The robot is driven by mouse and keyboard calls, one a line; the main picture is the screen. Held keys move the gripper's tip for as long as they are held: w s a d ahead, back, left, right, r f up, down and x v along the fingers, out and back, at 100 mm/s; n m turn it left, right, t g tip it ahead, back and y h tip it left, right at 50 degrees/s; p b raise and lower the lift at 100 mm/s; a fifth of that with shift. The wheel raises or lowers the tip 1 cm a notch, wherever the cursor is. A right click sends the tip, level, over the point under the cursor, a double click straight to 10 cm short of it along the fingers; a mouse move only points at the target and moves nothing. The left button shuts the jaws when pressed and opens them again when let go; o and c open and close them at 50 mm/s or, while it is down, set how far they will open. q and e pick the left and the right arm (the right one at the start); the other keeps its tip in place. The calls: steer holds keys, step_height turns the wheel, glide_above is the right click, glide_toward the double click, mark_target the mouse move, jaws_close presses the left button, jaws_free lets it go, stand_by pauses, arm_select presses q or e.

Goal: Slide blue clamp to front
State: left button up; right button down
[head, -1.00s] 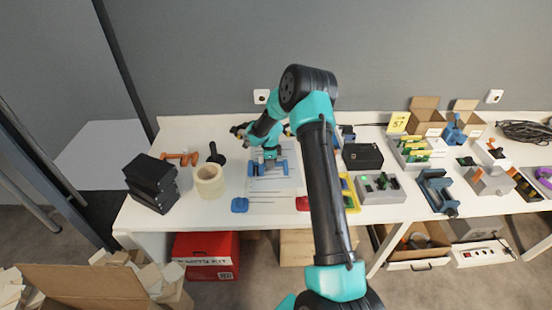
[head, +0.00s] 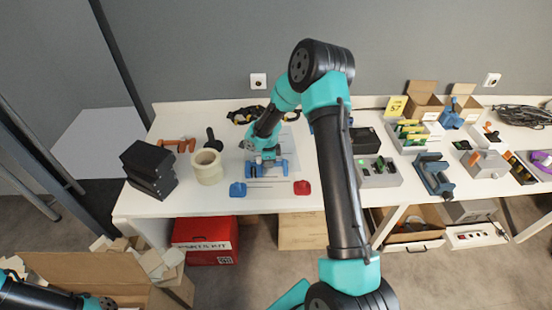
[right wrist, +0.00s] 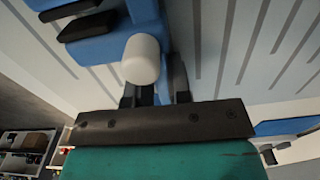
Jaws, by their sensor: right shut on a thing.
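The blue clamp (head: 281,167) sits on a pale lined sheet (head: 293,145) on the white table, near the sheet's front part. My right gripper (head: 268,157) reaches down from behind and is shut on it. In the right wrist view the blue clamp (right wrist: 95,47) fills the upper left, with a white rounded knob (right wrist: 142,60) at the fingers (right wrist: 155,92). Dark lines on the sheet run past it. The fingertips' exact contact is partly hidden. Part of my left arm shows at the bottom left corner of the head view, without its gripper.
A tape roll (head: 207,168) and black boxes (head: 148,170) stand left. A grey device (head: 378,173) stands right, beyond my arm.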

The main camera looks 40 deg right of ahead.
steer(key=shift+s+a, duration=0.15)
steer(key=c, duration=1)
jaws_free()
steer(key=shift+r, duration=0.1)
step_height(320, 180, up, 17)
steer(key=shift+r, duration=0.15)
